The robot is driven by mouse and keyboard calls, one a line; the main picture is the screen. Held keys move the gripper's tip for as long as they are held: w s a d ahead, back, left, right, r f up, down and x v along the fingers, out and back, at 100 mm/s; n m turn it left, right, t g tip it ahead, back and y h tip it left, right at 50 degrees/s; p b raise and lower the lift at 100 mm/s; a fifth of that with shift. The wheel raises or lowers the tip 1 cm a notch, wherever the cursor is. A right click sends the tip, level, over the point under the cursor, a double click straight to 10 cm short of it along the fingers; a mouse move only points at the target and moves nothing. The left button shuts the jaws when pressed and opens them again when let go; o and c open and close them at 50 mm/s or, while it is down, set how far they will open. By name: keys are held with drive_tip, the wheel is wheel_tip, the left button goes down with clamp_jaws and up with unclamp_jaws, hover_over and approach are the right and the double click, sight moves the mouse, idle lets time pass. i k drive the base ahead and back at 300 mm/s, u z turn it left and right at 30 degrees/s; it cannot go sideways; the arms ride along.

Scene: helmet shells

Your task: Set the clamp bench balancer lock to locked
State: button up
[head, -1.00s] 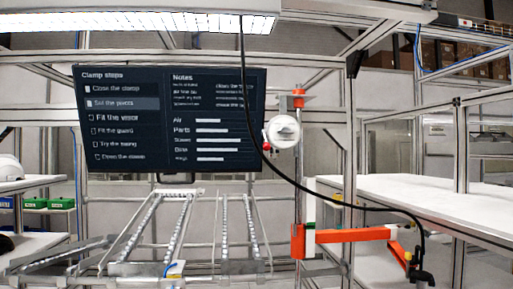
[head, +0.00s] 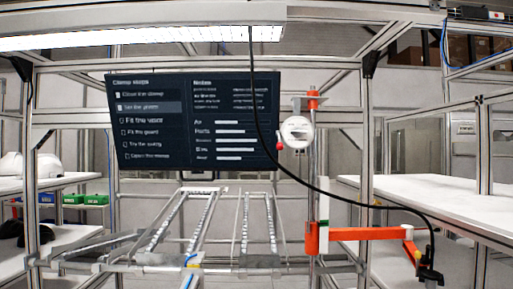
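A white round balancer unit (head: 297,132) is on an upright metal post in the middle of the head view, at the screen's right edge. A small red knob (head: 280,146) sits at its lower left; it may be the lock, but its setting is too small to read. An orange collar (head: 314,92) is on the post above. An orange jointed arm (head: 364,233) reaches right from the post's lower part, with a dark tool-like end (head: 430,275) below. My gripper is not in view.
A dark screen (head: 190,120) hangs behind metal roller rails (head: 180,225). A black cable (head: 340,199) runs from above to the dark tool-like end. White tables stand left and right (head: 400,190). White helmet shells (head: 48,164) and green bins (head: 95,199) are at left.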

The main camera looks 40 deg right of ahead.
sight(280, 145)
drive_tip(key=u, duration=0.6)
drive_tip(key=k, duration=0.95)
drive_tip(key=z, duration=0.95)
drive_tip(key=i, duration=1)
drive_tip(key=z, duration=0.05)
